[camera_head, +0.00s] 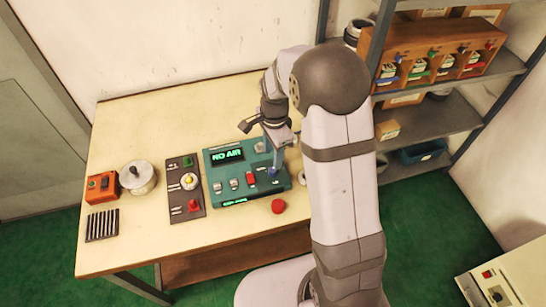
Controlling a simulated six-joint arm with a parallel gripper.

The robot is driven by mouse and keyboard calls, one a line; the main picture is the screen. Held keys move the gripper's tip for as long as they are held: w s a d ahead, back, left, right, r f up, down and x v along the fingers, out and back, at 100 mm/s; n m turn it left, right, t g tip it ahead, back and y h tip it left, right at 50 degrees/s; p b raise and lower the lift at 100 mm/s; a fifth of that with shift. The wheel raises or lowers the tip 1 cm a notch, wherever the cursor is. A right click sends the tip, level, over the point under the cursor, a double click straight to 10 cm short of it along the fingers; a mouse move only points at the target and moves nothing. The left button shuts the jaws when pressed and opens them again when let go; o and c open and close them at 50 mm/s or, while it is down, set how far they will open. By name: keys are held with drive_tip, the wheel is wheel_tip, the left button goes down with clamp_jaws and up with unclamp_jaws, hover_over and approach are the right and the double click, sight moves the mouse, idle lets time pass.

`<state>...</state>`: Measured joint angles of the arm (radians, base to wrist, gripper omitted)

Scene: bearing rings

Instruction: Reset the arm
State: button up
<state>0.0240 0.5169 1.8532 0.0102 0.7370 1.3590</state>
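My arm rises from the lower right and bends over the right side of the table (130,243). My gripper (264,143) points down over a teal control box (240,190), near its right side. The box has a lit screen reading "NO AIR" (227,155) and several switches and buttons, including a red one (251,179). The fingers are small and partly covered by my wrist, so I cannot tell whether they are apart or hold anything. I cannot tell whether they touch the box. No bearing ring is clearly recognisable; a small pale round thing shows beside my arm, mostly hidden.
Left of the box stand a dark button panel (185,188), a silver lidded pot (138,177), an orange box (102,187) and a black slotted block (102,225). A red knob (278,206) is at the front. A shelf (440,127) stands behind right. The table's back left is clear.

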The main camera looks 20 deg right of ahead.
idle(0.4)
drive_tip(key=n, duration=0.4)
drive_tip(key=shift+s+f+n, duration=0.2)
drive_tip(key=shift+s+n, duration=0.05)
drive_tip(key=shift+n, duration=0.85)
drive_tip(key=s+f+n+g, duration=0.25)
drive_tip(key=s+n, duration=0.65)
drive_tip(key=s, duration=0.5)
drive_tip(key=s+r+t, duration=0.2)
drive_tip(key=s+r, duration=0.3)
drive_tip(key=r, duration=0.2)
drive_tip(key=shift+s+a+r+n, duration=0.25)
drive_tip(key=shift+s+a+n, duration=0.1)
drive_tip(key=shift+a+n, duration=0.05)
